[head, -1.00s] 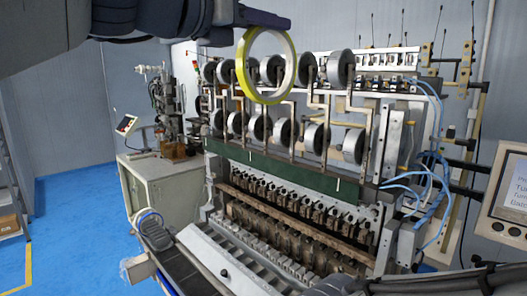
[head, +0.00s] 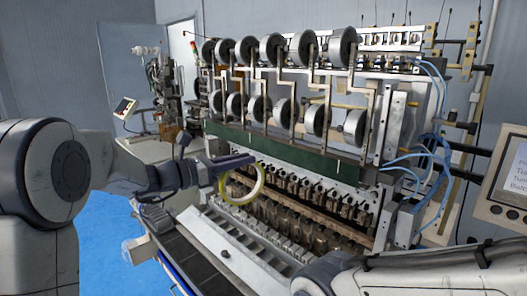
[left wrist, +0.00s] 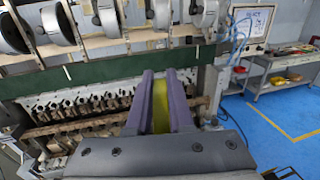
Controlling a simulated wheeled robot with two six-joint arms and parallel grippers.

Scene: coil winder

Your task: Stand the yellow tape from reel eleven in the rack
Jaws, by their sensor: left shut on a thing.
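My left gripper (head: 240,161) is shut on the yellow tape (head: 228,190), a ring with a yellow outer edge and pale inside. The ring hangs upright below the fingers, in front of the machine's lower rows. In the left wrist view the tape (left wrist: 160,106) shows edge-on between the two purple fingers. Two rows of grey reels (head: 342,46) are on the machine above and behind the tape; I cannot read which is reel eleven. I cannot clearly make out the rack. My right arm crosses the bottom right, but its gripper is out of view.
A long dark trough (head: 196,262) runs along the machine's front at the lower left. A green beam (head: 290,147) lies below the reels. A display panel (head: 508,185) stands at the right, with blue hoses (head: 425,150) beside it. Blue floor is open at the left.

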